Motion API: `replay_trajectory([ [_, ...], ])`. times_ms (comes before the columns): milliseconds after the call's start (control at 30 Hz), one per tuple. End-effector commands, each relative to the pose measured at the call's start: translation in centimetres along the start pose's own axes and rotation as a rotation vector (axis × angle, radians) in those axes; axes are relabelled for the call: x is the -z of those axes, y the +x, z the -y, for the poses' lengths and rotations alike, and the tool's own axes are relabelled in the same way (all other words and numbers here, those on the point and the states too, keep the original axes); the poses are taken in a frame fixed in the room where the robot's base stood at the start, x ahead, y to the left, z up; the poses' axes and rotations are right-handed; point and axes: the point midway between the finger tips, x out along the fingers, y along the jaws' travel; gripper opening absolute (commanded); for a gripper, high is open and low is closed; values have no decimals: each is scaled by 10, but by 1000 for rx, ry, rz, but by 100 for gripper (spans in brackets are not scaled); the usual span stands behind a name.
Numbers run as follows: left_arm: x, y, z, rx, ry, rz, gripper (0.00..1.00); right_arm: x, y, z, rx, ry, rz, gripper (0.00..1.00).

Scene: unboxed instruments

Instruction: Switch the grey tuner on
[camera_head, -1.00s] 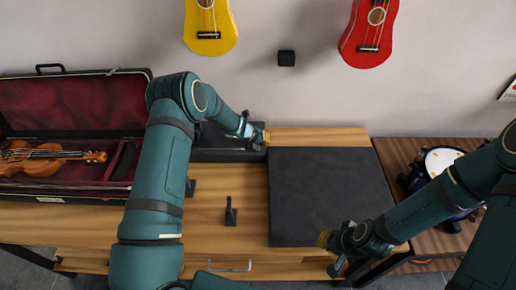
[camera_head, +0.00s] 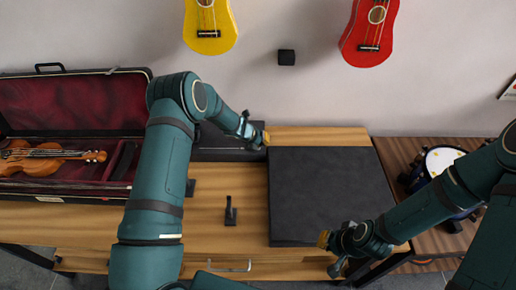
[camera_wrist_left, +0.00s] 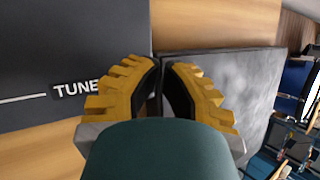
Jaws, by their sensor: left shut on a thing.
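My left gripper (camera_head: 264,138) is at the left back corner of the dark mat, beside the right end of a long dark panel (camera_head: 225,150). The left wrist view shows its yellow fingers (camera_wrist_left: 162,85) close together, with a thin dark thing between the tips that I cannot make out. White lettering reading "TUNE" (camera_wrist_left: 75,88) shows on the panel (camera_wrist_left: 60,45), partly covered by a finger.
The dark mat (camera_head: 325,190) lies clear on the wooden table (camera_head: 205,235). A small black stand (camera_head: 230,212) is left of it. An open case (camera_head: 75,105) with a violin (camera_head: 45,158) is at left, a drum (camera_head: 440,162) at right. Ukuleles hang on the wall.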

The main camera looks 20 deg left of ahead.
Motion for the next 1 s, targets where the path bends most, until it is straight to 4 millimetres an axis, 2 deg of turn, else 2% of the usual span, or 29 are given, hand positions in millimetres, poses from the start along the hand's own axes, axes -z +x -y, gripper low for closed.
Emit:
replay_trajectory([
  [133, 3, 5, -3, 0, 0, 0, 0, -1, 6, -2, 0, 0, 0, 0],
  [1000, 4, 6, -4, 0, 1, 0, 0, -1, 9, -3, 0, 0, 0, 0],
])
